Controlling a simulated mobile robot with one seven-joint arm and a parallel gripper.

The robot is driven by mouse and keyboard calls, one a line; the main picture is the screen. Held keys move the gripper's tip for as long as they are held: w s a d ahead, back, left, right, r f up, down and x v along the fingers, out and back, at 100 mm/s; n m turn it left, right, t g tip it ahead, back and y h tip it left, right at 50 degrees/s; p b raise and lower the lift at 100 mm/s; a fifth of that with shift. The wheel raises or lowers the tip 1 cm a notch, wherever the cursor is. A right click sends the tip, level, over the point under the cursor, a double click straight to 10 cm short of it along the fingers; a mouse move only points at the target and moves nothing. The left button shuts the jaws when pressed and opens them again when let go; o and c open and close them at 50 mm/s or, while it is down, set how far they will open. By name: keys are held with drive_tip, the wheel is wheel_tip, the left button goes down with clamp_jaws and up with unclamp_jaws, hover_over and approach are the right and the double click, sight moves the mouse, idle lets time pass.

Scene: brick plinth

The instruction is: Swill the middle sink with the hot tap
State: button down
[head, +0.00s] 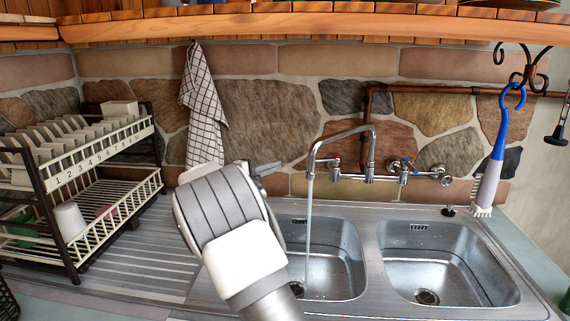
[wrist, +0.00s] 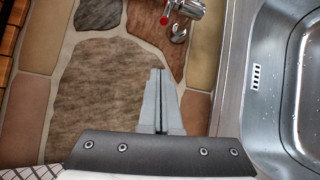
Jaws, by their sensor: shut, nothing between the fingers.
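My gripper (head: 266,169) is shut and empty, held in front of the stone wall just left of the tap. In the wrist view its fingers (wrist: 158,78) lie together, pointing toward the red-marked tap handle (wrist: 170,18) with a gap between. That hot handle also shows in the head view (head: 335,165). The swivel spout (head: 345,133) arches to the left and a stream of water (head: 309,225) falls from it into a steel sink (head: 345,260). My arm hides this sink's left part. Another steel sink (head: 450,240) stands to its right; the spout is not over it.
A blue-handled brush (head: 497,150) hangs from a black hook at the right. A dish rack (head: 85,205) with plates and a cup stands left on the ribbed drainer. A checked towel (head: 203,105) hangs on the wall. A wooden shelf (head: 300,27) runs above. A second tap set (head: 405,167) is right.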

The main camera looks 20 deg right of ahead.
sight(324, 161)
drive_tip(key=d, duration=0.8)
drive_tip(key=shift+w+d, duration=0.3)
drive_tip(key=shift+w, duration=0.05)
drive_tip(key=shift+s+b, duration=0.1)
drive_tip(key=shift+b, duration=0.35)
